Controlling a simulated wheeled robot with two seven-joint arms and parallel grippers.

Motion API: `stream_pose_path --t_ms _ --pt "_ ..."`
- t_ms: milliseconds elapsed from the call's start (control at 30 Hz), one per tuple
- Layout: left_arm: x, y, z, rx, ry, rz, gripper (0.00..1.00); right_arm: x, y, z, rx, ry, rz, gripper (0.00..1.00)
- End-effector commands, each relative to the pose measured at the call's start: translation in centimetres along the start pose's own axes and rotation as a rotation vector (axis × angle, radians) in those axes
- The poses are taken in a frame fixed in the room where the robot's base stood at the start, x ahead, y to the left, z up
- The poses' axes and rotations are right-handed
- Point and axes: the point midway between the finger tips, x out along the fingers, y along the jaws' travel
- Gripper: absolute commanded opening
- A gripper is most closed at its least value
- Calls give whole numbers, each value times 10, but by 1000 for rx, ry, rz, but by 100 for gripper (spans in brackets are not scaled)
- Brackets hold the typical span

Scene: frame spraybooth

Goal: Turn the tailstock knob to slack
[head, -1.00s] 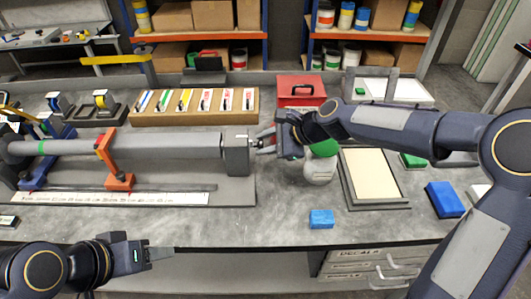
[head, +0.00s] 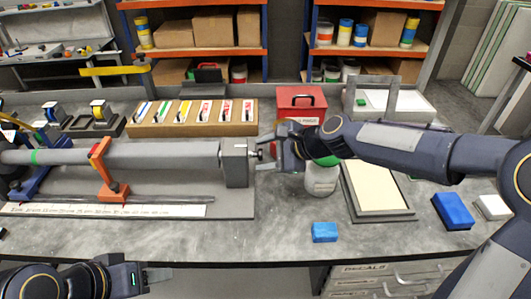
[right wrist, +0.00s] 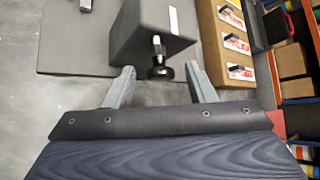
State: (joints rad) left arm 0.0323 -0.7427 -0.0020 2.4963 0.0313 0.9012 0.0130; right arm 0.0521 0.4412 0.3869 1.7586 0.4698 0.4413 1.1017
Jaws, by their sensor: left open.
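The tailstock (head: 235,163) is a grey block at the right end of a long grey tube (head: 165,154) lying across the bench. Its knob (right wrist: 160,72) is black on a short bright stem and sticks out toward my right gripper (head: 266,158). In the right wrist view my right gripper (right wrist: 161,86) is open, with its fingertips on either side of the knob and a gap visible on both sides. In the head view the fingers partly hide the knob. My left gripper (head: 150,277) is open and empty at the front edge of the bench, low left.
An orange clamp (head: 109,170) holds the tube. A red box (head: 301,103), a can with a green top (head: 321,180) and a framed panel (head: 375,186) stand near my right arm. A blue block (head: 324,232) lies in front.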

Motion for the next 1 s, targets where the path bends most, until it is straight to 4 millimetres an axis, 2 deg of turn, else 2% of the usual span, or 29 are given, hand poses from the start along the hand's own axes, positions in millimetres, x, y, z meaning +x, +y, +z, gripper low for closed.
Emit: stream_pose_path --t_ms 267,367,700,833,1000 --pt "0 0 0 0 0 0 47 -2 0 0 0 0 0 50" --pt "1 0 0 0 0 0 47 -11 -1 -1 0 2 -4 50" --pt "2 -1 1 0 0 0 47 -66 -1 0 1 2 -4 50" --pt "3 -1 1 0 0 0 47 -76 0 -1 0 1 -1 50" --pt "2 -1 1 0 0 0 47 -78 0 0 0 0 0 50"
